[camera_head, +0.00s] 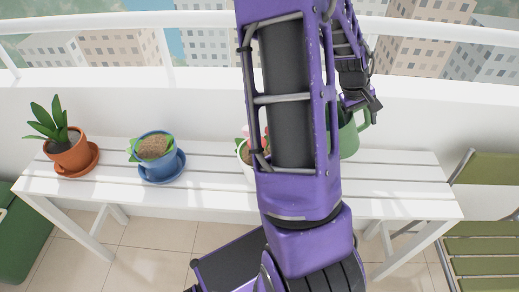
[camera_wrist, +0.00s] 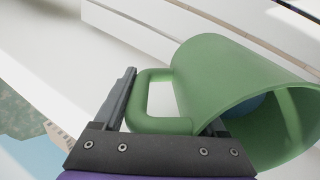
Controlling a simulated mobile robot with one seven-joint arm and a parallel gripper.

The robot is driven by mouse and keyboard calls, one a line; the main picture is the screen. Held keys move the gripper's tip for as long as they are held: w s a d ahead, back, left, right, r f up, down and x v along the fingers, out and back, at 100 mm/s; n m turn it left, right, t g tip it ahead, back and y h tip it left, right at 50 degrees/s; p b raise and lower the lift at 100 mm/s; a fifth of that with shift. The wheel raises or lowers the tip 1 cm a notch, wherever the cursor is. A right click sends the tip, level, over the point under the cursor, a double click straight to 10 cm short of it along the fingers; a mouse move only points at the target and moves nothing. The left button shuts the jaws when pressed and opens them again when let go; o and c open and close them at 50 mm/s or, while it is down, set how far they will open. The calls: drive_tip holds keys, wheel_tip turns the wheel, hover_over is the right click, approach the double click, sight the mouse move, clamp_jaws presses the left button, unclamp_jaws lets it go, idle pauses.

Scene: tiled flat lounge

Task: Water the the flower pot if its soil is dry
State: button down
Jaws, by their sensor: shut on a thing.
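My gripper (camera_head: 362,103) is shut on the handle of a green watering can (camera_head: 349,136), at the right part of the bench. In the wrist view my gripper (camera_wrist: 172,102) has its fingers on both sides of the handle, and the can (camera_wrist: 215,75) is tilted in the picture with its open mouth showing. Something blue shows inside it, perhaps water. A blue pot (camera_head: 148,165) holds light brown, dry-looking soil and a few leaves. An orange pot (camera_head: 70,153) holds a green leafy plant. A white pot (camera_head: 247,172) with pink and green bits is mostly hidden behind my arm.
The pots stand on a white slatted bench (camera_head: 215,192) against a balcony wall (camera_head: 200,112) with a railing. A green box (camera_head: 20,235) is at the left and a folding chair (camera_head: 485,240) at the right. The bench is bare between the blue and white pots.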

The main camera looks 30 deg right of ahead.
drive_tip(key=shift+w+a+r+h+p, duration=0.1)
drive_tip(key=shift+a+r+h+p, duration=0.15)
drive_tip(key=shift+r+p, duration=0.3)
drive_tip(key=shift+w+a+r+h+p, duration=0.15)
drive_tip(key=shift+a+r+p, duration=0.1)
drive_tip(key=shift+r+p, duration=0.3)
idle(2.0)
drive_tip(key=shift+f, duration=0.15)
drive_tip(key=b, duration=0.1)
drive_tip(key=f+b, duration=0.1)
drive_tip(key=d+f+b, duration=0.1)
drive_tip(key=shift+s+f+y, duration=0.2)
drive_tip(key=shift+s+y, duration=0.1)
drive_tip(key=shift+s+d+f+y+b, duration=0.15)
drive_tip(key=shift+d+f+y+b, duration=0.4)
drive_tip(key=shift+f, duration=0.25)
drive_tip(key=shift+d+f, duration=0.1)
drive_tip(key=shift+f, duration=0.15)
drive_tip(key=shift+s+d+f+t+y, duration=0.15)
drive_tip(key=shift+d+f+y, duration=0.2)
drive_tip(key=shift+f, duration=0.35)
drive_tip(key=shift+s+d+f+t+y, duration=0.1)
drive_tip(key=shift+d+f+t+y, duration=0.1)
drive_tip(key=shift+f+y, duration=0.35)
drive_tip(key=shift+s+d+f+t+y, duration=0.15)
drive_tip(key=shift+d+f+y, duration=0.1)
drive_tip(key=shift+f, duration=0.6)
drive_tip(key=shift+w+d+f+y, duration=0.1)
drive_tip(key=shift+d+f+y, duration=0.1)
drive_tip(key=shift+f+y, duration=0.65)
